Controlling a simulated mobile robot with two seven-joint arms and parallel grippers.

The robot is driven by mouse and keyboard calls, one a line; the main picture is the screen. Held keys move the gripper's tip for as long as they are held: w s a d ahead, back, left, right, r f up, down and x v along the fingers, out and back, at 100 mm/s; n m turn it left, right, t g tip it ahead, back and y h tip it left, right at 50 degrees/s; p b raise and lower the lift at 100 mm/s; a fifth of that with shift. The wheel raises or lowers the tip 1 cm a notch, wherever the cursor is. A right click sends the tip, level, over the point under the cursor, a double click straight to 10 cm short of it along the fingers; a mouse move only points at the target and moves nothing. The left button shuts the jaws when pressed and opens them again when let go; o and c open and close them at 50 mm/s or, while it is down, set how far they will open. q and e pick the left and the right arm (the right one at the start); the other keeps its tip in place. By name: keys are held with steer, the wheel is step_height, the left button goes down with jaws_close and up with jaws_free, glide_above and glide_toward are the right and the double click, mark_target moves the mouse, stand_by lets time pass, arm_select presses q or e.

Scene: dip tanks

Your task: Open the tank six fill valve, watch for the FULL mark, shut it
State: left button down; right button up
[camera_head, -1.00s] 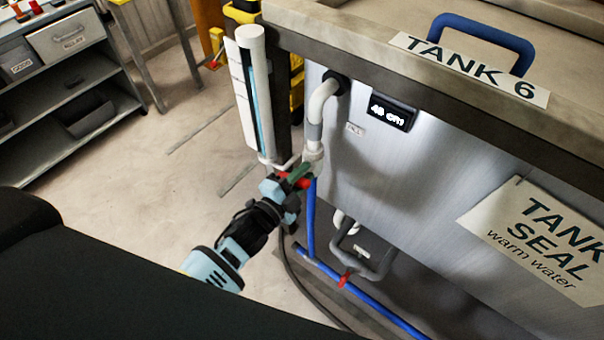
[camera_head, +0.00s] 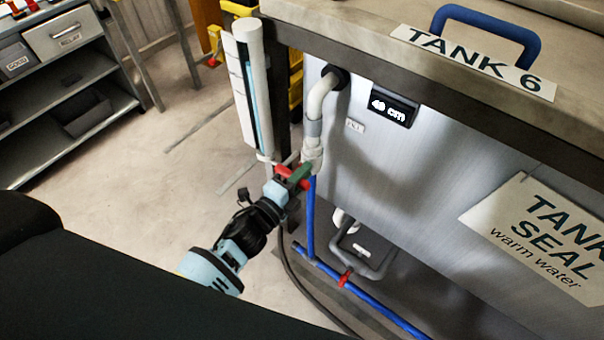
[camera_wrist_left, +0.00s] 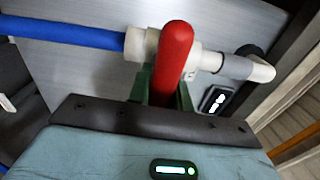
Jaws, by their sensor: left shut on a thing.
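Tank six (camera_head: 420,165) stands at the right with a TANK 6 label (camera_head: 474,62). Its small display (camera_head: 390,108) reads what looks like 49 cm. A white fill pipe (camera_head: 318,105) comes out of the tank and runs down to the valve above a blue hose (camera_head: 311,215). My left gripper (camera_head: 293,175) is shut on the red valve handle (camera_wrist_left: 174,62), seen in the left wrist view between green finger pads. A sight tube (camera_head: 252,95) stands upright left of the pipe with a blue column in it; its marks are too small to read. My right gripper is out of view.
A TANK SEAL warm water sign (camera_head: 545,235) hangs on the tank front. A second red handle (camera_head: 345,277) sits low on the blue floor pipe. A grey shelf unit (camera_head: 70,85) stands at the left. Open floor (camera_head: 130,200) lies between.

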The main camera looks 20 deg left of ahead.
arm_select(q)
steer(key=c, duration=1.3)
jaws_free()
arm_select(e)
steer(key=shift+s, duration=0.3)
arm_select(q)
steer(key=v, duration=0.8)
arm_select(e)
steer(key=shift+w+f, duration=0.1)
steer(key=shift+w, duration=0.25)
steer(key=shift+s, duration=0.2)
